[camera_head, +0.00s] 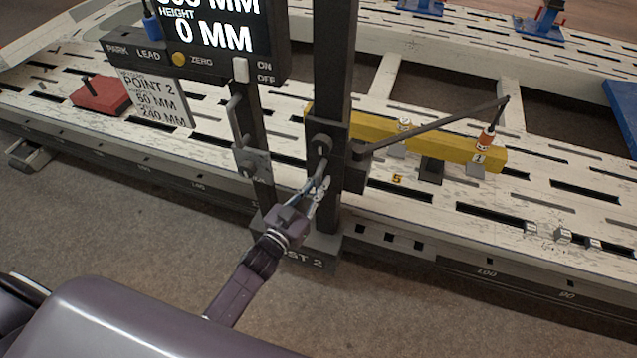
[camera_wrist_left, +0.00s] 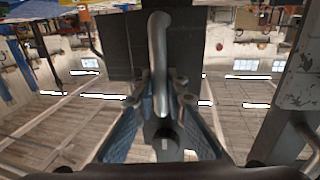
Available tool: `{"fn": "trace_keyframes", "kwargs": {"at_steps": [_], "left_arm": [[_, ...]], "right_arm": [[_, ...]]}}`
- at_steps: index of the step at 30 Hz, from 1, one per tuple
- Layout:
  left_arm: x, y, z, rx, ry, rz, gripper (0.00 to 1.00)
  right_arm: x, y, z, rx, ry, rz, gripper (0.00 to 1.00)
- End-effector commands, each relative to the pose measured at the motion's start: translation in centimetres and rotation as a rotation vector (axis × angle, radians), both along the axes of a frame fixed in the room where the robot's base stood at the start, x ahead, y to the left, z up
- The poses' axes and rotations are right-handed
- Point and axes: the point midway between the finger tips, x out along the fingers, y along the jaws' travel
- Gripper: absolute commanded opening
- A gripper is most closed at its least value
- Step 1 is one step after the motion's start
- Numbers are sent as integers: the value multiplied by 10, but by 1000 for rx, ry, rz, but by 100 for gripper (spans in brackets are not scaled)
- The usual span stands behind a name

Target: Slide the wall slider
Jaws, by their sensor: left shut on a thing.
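The slider (camera_head: 342,158) is a dark block around the tall dark post (camera_head: 333,60), with a curved grey handle on its front. My left gripper (camera_head: 321,187) is shut on this handle, just in front of the post. In the left wrist view the handle (camera_wrist_left: 158,45) stands between the two fingers of the gripper (camera_wrist_left: 160,92), with the dark block behind it. The fingers hide part of the handle's lower section. My right gripper is not in view.
A control box with a display (camera_head: 215,30) and a second, thinner upright with a handle (camera_head: 236,110) stand left. A red block (camera_head: 100,95) is farther left. Open floor lies in front.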

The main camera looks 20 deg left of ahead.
Motion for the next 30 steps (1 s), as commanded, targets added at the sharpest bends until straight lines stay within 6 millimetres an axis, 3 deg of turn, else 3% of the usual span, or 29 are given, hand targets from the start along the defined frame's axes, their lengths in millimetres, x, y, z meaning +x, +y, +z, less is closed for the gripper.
{"fn": "trace_keyframes", "kwargs": {"at_steps": [14,20,30], "left_arm": [[0,0,9,1,-1,0,0],[1,0,45,0,-4,0,0],[1,0,123,-1,-10,-1,0]], "right_arm": [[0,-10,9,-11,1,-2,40],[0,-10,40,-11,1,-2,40],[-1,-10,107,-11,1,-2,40]]}}
